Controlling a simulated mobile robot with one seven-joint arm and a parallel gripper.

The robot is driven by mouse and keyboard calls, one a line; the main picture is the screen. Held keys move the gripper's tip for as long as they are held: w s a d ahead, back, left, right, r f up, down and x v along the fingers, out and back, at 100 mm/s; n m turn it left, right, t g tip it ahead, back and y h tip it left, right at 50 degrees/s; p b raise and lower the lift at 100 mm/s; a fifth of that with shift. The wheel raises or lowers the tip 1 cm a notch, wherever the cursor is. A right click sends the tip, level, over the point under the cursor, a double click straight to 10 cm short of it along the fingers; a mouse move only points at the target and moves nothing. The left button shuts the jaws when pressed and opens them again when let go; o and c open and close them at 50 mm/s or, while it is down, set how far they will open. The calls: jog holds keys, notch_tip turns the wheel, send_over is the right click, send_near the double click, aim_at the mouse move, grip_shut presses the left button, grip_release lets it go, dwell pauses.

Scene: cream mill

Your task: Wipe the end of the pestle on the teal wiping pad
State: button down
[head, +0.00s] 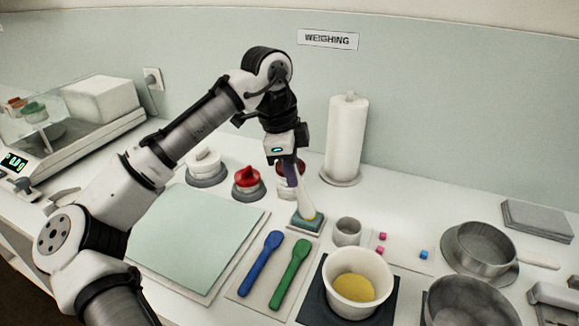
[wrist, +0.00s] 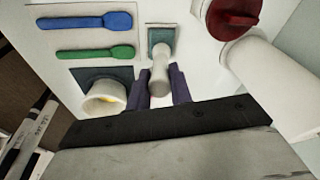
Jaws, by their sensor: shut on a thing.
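My gripper (head: 292,172) is shut on the pale pestle (head: 304,204), which points down and leans slightly. The pestle's lower end has a yellowish tint and is over the teal wiping pad (head: 309,224); it appears to touch it, but I cannot be sure. In the wrist view the pestle (wrist: 159,80) stands between the two purple fingers of my gripper (wrist: 161,88). The teal pad (wrist: 162,37) shows beyond it, partly hidden by the pestle.
A white mortar (head: 371,295) with yellow contents stands on a dark mat in front. Blue (head: 262,264) and green (head: 290,272) spatulas lie to its left. A small metal cup (head: 347,232) is right of the pad. A paper towel roll (head: 347,140) stands behind.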

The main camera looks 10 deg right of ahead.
jog(key=shift+s+d, duration=0.2)
jog(key=shift+d, duration=0.15)
jog(key=shift+p, duration=2)
dwell(1.4)
